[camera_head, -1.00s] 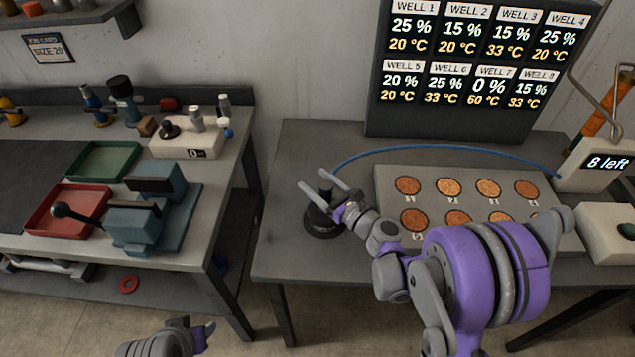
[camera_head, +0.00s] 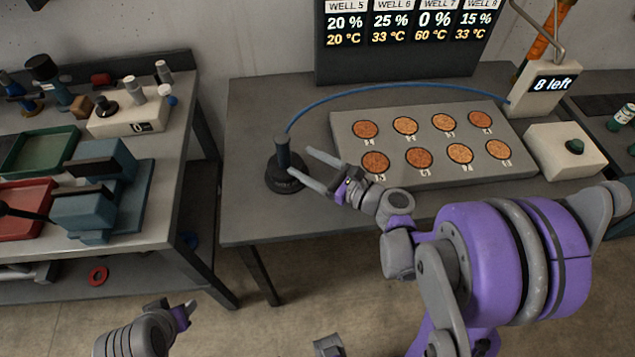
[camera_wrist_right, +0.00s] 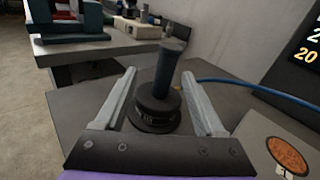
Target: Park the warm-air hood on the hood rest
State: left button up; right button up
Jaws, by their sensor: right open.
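In the wrist view the handle rises between the two finger lines. My left gripper (camera_head: 182,314) is low at the bottom left, its jaws unclear.
The well plate (camera_head: 345,128) holds several copper-coloured discs. The blue hose (camera_head: 390,87) arcs behind it to a post with an "8 left" display (camera_head: 550,84). A white box with a green button (camera_head: 563,152) stands right. A left bench (camera_head: 172,160) carries trays and a blue-grey press.

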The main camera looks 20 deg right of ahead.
jog(key=s+a+f+n+g, duration=0.1)
jog(key=s+a+n+g, duration=0.1)
jog(key=n, duration=0.3)
jog(key=s+a+f+n+g+h, duration=0.1)
jog(key=s+a+f+n+g, duration=0.1)
jog(key=s+n, duration=0.2)
jog(key=s+a+f+n+g+h, duration=0.1)
jog(key=s+a+f+n+g, duration=0.1)
jog(key=n, duration=0.3)
jog(key=shift+s+a+n+g, duration=0.3)
jog(key=shift+s+n+g, duration=0.1)
jog(key=shift+g, duration=0.1)
jog(key=s+d+n+g+h, duration=0.1)
jog(key=s+d+n+h, duration=0.2)
jog(key=s+n, duration=0.2)
jog(key=s+d+f+n+g+h, duration=0.1)
jog(key=s+d+n+h, duration=0.2)
jog(key=n, duration=0.5)
jog(key=shift+s+d+f+n+g+h, duration=0.15)
jog(key=shift+s+n+g+h, duration=0.2)
jog(key=shift+s, duration=0.5)
jog(key=shift+w+r+p, duration=0.25)
jog(key=shift+r+p, duration=0.4)
jog(key=shift+r, duration=0.1)
